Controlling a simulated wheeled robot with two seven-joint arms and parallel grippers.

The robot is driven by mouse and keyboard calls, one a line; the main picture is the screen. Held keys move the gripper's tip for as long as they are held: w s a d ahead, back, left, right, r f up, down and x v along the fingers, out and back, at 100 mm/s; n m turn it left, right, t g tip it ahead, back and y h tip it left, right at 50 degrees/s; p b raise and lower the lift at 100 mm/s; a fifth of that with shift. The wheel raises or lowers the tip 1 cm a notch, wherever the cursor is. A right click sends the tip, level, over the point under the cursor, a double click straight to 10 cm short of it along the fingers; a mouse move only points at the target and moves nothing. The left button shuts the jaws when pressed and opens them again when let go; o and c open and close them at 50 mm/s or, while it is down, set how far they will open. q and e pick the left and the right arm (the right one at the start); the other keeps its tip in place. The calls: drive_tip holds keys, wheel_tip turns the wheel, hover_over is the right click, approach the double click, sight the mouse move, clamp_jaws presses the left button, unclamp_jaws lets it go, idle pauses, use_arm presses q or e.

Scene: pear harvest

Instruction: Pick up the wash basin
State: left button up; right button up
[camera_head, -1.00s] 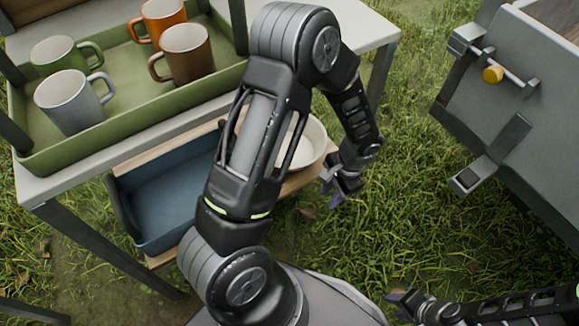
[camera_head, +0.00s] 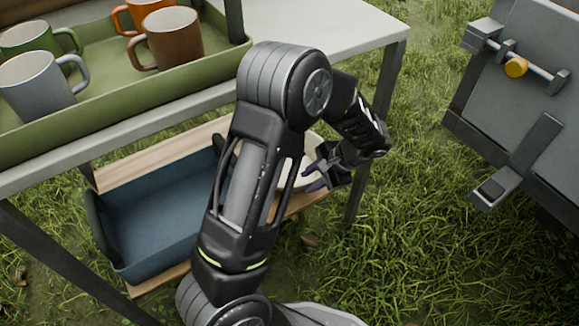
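The frames do not settle which of the two is the wash basin. My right gripper is out of view.
A green tray (camera_head: 110,105) with several mugs stands on the tabletop (camera_head: 300,25) above the shelf. A table leg (camera_head: 385,95) stands just behind my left gripper. A grey cart or box (camera_head: 535,100) is at the right. Grass between them is clear.

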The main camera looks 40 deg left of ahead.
sight(300, 186)
use_arm(q)
drive_tip(key=shift+a+f, duration=0.15)
drive_tip(key=shift+f, duration=0.1)
drive_tip(key=b+x, duration=0.3)
drive_tip(key=x, duration=0.2)
drive_tip(key=shift+f, duration=0.15)
idle(0.5)
clamp_jaws()
idle(1.3)
